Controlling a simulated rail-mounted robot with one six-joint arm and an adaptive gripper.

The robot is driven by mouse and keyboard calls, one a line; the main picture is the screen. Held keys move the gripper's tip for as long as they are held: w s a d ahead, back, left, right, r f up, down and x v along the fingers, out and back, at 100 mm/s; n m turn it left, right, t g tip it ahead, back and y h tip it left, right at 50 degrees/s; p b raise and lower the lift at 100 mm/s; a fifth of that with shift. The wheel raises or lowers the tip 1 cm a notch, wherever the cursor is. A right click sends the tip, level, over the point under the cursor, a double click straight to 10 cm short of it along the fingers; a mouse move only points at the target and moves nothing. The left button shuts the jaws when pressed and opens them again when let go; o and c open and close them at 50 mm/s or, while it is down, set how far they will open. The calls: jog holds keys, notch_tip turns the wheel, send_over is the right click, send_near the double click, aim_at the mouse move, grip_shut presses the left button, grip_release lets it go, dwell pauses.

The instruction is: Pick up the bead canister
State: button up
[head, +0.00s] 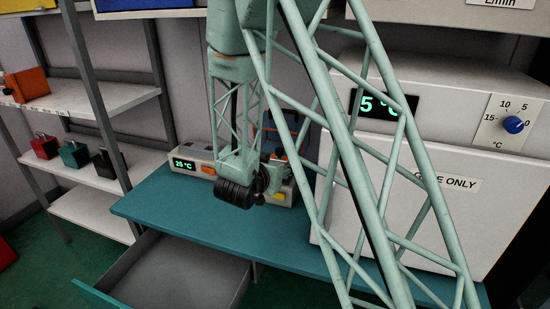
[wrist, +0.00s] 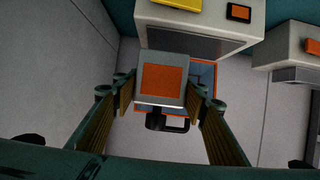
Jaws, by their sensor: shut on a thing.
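The bead canister (wrist: 162,80) shows in the wrist view as a grey, square-topped block with an orange panel and a dark handle on its near side. My gripper (wrist: 160,103) has its two ribbed fingers on the left and right sides of it and is shut on it. An orange-edged, blue-grey shape (wrist: 205,74) shows behind and beside the canister; I cannot tell whether the canister is inside it or above it.
A white unit (wrist: 200,25) with yellow and orange buttons stands close to the canister. On the teal bench (head: 185,220), a unit reading 25 °C (head: 193,163) stands left of my wrist. A large white cabinet (head: 430,150) is at the right. An open drawer (head: 180,275) projects below the bench.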

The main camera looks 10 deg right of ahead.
jog(key=s, duration=0.7)
jog(key=shift+d+r, duration=0.2)
jog(key=shift+r, duration=0.2)
